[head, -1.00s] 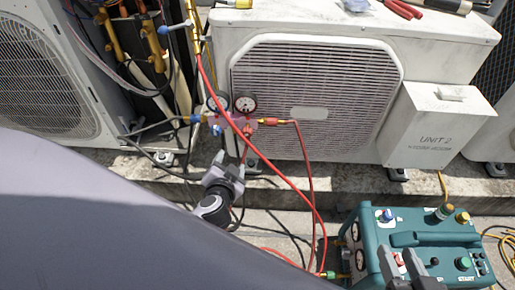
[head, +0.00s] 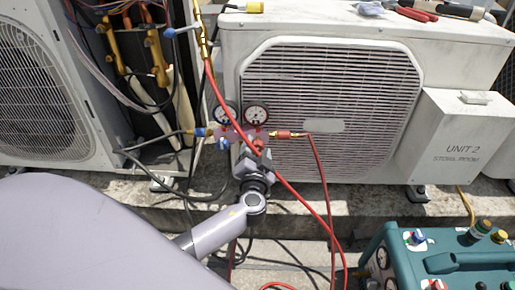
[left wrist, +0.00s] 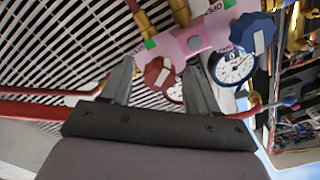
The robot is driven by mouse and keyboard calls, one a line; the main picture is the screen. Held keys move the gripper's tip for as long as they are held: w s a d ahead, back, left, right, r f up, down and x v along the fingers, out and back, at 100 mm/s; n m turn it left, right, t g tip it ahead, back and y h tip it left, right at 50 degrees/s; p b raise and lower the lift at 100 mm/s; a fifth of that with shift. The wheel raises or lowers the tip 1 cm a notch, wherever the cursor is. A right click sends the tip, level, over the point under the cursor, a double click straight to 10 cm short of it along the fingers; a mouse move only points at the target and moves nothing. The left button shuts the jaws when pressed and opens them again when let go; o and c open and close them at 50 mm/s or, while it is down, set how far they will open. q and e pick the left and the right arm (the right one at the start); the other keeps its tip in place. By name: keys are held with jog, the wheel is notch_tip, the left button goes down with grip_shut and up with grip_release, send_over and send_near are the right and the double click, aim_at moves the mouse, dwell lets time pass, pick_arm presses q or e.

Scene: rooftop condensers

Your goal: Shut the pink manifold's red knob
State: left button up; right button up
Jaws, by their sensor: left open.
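The pink manifold (head: 232,133) hangs in front of the central condenser's grille, with two round gauges above it. Its red knob (head: 258,145) is partly hidden by my left gripper (head: 252,158) in the head view. In the left wrist view, the red knob (left wrist: 158,73) with a white stripe shows between the open fingertips of my left gripper (left wrist: 159,68), with a gap on each side. The blue knob (left wrist: 253,33) sits to the right on the pink manifold (left wrist: 195,38), beyond the right finger. My right gripper is out of view.
A red hose (head: 285,185) crosses close in front of the manifold and gripper. The condenser marked UNIT 2 (head: 462,140) stands behind. A teal machine (head: 440,262) is at the lower right. Tools lie on top of the condenser, and cables run along the ledge.

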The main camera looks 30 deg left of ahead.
pick_arm(q)
jog(key=shift+x, duration=0.95)
jog(key=c, duration=1)
jog(key=shift+c, duration=0.2)
